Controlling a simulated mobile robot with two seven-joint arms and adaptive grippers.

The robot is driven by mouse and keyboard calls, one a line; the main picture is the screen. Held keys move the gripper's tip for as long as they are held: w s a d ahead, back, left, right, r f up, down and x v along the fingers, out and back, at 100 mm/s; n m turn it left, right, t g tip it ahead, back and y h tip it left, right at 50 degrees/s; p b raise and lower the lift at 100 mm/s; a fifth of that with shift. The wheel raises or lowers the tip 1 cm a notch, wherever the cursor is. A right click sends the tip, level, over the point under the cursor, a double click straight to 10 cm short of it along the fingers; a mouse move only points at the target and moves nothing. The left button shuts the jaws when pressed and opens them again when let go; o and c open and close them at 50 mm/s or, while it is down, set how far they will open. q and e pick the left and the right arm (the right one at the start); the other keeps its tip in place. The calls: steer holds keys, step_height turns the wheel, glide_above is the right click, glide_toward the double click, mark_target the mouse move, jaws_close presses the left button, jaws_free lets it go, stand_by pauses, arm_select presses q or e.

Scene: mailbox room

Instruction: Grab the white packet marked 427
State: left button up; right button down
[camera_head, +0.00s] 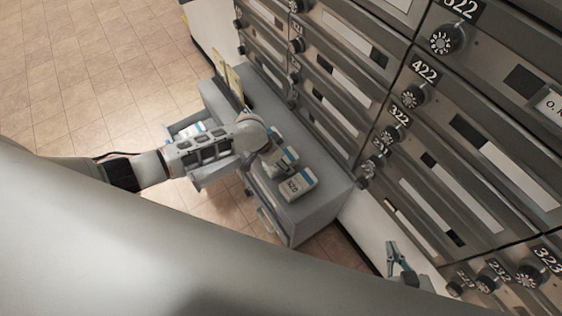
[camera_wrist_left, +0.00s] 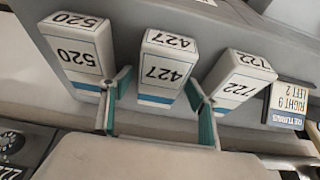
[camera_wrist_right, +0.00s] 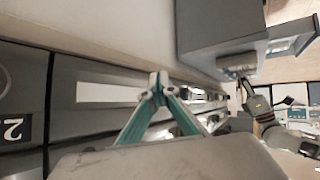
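The white packet marked 427 (camera_wrist_left: 165,68) has a blue band and stands in the middle of a row in the left wrist view. My left gripper (camera_wrist_left: 158,82) is open, with one teal finger on each side of this packet. I cannot tell whether the fingers touch it. The packet marked 520 (camera_wrist_left: 78,52) is to its left, and the one marked 722 (camera_wrist_left: 238,78) to its right. In the head view, my left arm partly covers the row, and 520 (camera_head: 298,185) shows nearest. My right gripper (camera_wrist_right: 157,82) is shut and empty, also visible in the head view (camera_head: 391,246).
The packets stand on a grey cabinet (camera_head: 318,206) against a wall of numbered mailboxes (camera_head: 450,175). An open drawer (camera_head: 207,176) sticks out on its left side. A small sign (camera_wrist_left: 287,106) stands beside packet 722. The tiled floor (camera_head: 85,75) at the upper left is clear.

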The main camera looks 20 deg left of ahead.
arm_select(q)
steer(key=c, duration=1)
steer(key=shift+r, duration=0.1)
